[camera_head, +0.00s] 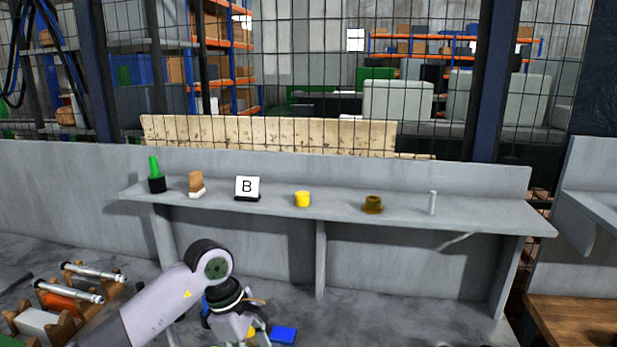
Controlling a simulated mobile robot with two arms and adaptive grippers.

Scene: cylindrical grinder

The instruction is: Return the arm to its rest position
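My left arm (180,301) comes in from the lower left and bends down at its elbow joint. My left gripper (250,338) hangs low in front of the grey shelf, near the bottom edge of the picture. Its fingertips are partly cut off by the frame, and I cannot tell whether it is open or shut. My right gripper does not show.
The grey shelf (460,217) holds a green-and-black item (155,176), a brown-and-white item (196,184), a "B" sign (246,187), a yellow cup (302,199), a brown part (373,204) and a small cylinder (432,202). A blue block (284,335) lies below. Metal shafts (70,290) rest on wooden holders at lower left.

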